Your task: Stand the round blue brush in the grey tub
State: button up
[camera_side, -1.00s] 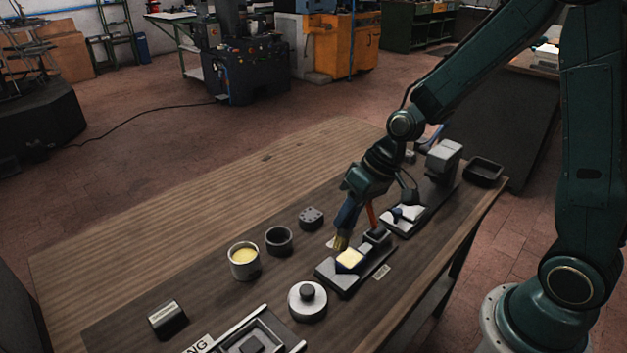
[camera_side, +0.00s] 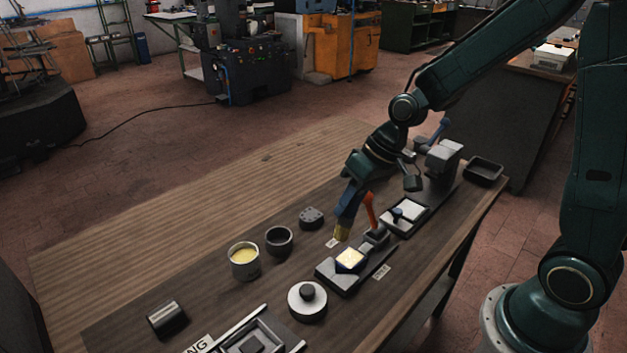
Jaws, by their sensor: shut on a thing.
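My gripper (camera_side: 349,202) is shut on the round blue brush, whose tan bristles (camera_side: 342,233) point down. The brush is close to upright, just behind a pale yellow pad on a dark fixture; its bristles look apart from the pad. The blue handle is mostly hidden by the jaws. The grey tub (camera_side: 279,241) looks like the dark, open round cup to the left of the brush. It stands upright on the table and looks empty.
A pot of pale yellow stuff (camera_side: 244,261) stands left of the tub. A round lidded piece (camera_side: 307,301) is in front. An orange-handled tool (camera_side: 370,211) stands right of the brush. A drilled disc (camera_side: 311,217) lies behind the tub. The table's back strip is clear.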

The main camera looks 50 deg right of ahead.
jog(key=w+a+r+h, duration=0.2)
jog(key=w+r, duration=0.2)
jog(key=w, duration=0.4)
jog(key=w+a+r+h, duration=0.2)
jog(key=w+a+r, duration=0.1)
jog(key=w, duration=0.5)
jog(key=shift+w+a+r, duration=0.15)
jog(key=shift+a+r, duration=0.1)
jog(key=shift+r, duration=0.65)
jog(key=shift+f, duration=0.1)
notch_tip(320, 180, down, 20)
jog(key=shift+r, duration=0.1)
jog(key=o, duration=1)
